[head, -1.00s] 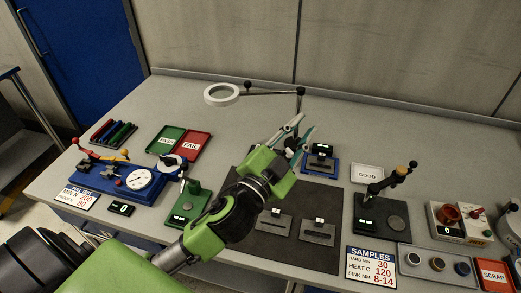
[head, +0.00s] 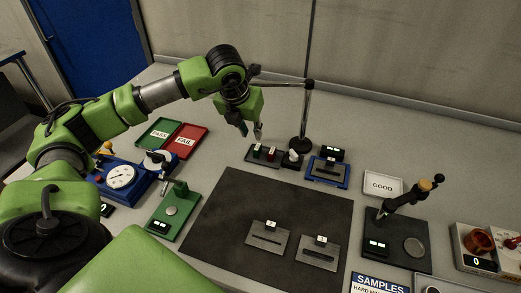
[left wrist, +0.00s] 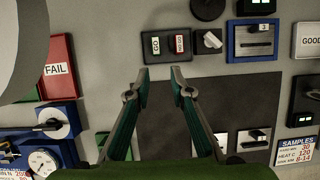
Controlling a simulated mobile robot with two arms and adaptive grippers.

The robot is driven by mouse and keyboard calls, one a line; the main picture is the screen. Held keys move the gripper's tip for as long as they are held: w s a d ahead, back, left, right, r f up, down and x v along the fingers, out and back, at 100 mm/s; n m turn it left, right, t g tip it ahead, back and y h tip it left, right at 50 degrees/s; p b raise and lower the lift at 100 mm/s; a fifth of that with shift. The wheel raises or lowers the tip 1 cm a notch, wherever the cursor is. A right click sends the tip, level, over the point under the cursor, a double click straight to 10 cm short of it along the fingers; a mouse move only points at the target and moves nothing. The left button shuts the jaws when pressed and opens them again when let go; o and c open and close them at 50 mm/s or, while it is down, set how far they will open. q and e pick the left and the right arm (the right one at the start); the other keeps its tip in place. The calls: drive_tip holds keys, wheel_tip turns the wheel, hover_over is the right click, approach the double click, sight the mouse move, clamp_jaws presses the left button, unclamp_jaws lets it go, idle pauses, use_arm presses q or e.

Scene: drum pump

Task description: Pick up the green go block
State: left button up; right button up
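The go block (left wrist: 156,45), labelled GO, sits in a dark holder (head: 250,161) at the back of the table, beside a red NO GO block (left wrist: 180,44). In the head view the go block (head: 257,149) is small, just below the fingertips. My left gripper (head: 251,132) points down above and slightly left of the holder. In the left wrist view its two fingers (left wrist: 160,76) are apart with nothing between them, just short of the holder in the picture. My right gripper is not in view.
A small black-and-white device (head: 292,158) and a blue fixture (head: 328,171) stand right of the holder. The magnifier lamp post (head: 305,115) rises behind them. Red FAIL tray (head: 186,141) lies left. The dark mat (head: 225,210) in front has bare room around two grey gauges.

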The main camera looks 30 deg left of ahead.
sight(256, 149)
use_arm(q)
drive_tip(key=x, duration=0.2)
drive_tip(key=p+x, duration=0.1)
drive_tip(key=x, duration=0.2)
drive_tip(key=a+x, duration=0.1)
drive_tip(key=x, duration=0.2)
drive_tip(key=shift+f+p, duration=0.1)
drive_tip(key=shift+p, duration=0.3)
drive_tip(key=p+x, duration=0.2)
drive_tip(key=x, duration=0.3)
drive_tip(key=shift+d, duration=0.2)
drive_tip(key=shift+w+f, duration=0.1)
drive_tip(key=shift+f, duration=0.05)
clamp_jaws()
